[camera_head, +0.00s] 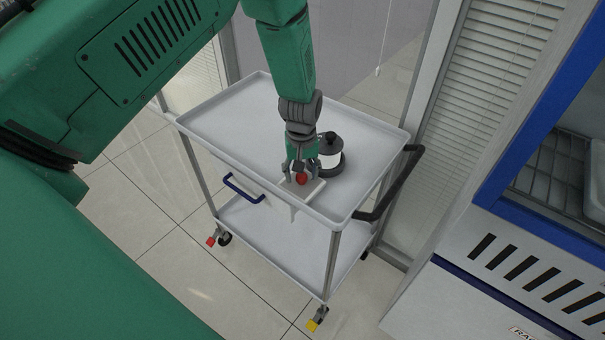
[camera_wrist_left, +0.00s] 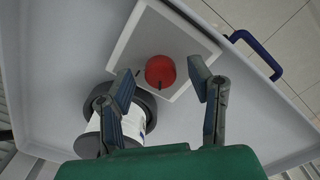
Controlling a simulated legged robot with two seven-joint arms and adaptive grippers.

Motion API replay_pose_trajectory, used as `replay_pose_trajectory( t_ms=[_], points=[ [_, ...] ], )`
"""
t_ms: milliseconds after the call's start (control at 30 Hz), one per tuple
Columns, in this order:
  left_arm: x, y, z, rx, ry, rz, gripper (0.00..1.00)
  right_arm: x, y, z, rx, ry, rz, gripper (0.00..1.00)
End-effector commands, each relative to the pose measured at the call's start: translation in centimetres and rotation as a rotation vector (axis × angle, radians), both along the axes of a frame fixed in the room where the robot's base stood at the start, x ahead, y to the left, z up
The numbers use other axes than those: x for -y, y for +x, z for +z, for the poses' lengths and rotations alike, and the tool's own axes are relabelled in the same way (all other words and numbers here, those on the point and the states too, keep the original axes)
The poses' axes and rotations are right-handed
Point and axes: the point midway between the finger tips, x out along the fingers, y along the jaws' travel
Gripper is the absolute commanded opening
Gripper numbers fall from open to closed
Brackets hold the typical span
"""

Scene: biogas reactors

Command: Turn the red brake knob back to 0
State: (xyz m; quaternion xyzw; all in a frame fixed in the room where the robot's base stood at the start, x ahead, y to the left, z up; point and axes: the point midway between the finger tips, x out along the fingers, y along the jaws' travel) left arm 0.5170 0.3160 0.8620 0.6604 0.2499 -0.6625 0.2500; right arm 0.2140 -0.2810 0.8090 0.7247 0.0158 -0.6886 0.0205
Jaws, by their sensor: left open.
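The red brake knob (camera_head: 301,178) sits on a pale square plate (camera_head: 312,190) on the cart's top tray, near its front edge. In the left wrist view the round red knob (camera_wrist_left: 160,71) shows a dark mark on its rim, and the plate (camera_wrist_left: 135,45) lies under it. No scale or 0 mark can be read. My left gripper (camera_head: 301,172) is open, pointing down over the knob. In the left wrist view its two fingers (camera_wrist_left: 164,91) are apart, with the knob showing beyond and between the tips, not gripped. My right gripper is not in view.
A black-and-white canister (camera_head: 331,158) stands close to the gripper and plate on the cart's tray (camera_head: 235,115). A blue handle (camera_head: 243,188) is at the tray's front left, and a dark push handle (camera_head: 392,185) at the right. A cabinet (camera_head: 520,262) stands at right.

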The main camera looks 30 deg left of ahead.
Motion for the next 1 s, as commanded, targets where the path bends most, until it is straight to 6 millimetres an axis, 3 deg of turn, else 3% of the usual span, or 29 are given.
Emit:
replay_pose_trajectory(
  t_ms=[500, 700, 1000],
  points=[
    [0.0, 0.3, 9.6, 0.001, 0.001, 0.000, 0.47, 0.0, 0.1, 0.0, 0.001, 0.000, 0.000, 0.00],
    [0.0, 0.2, 11.2, -0.001, 0.000, 0.000, 0.47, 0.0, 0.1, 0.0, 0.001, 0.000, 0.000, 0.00],
    [0.0, 0.2, 11.3, -0.003, 0.000, 0.000, 0.47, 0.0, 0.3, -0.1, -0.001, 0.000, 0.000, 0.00]
  ],
)
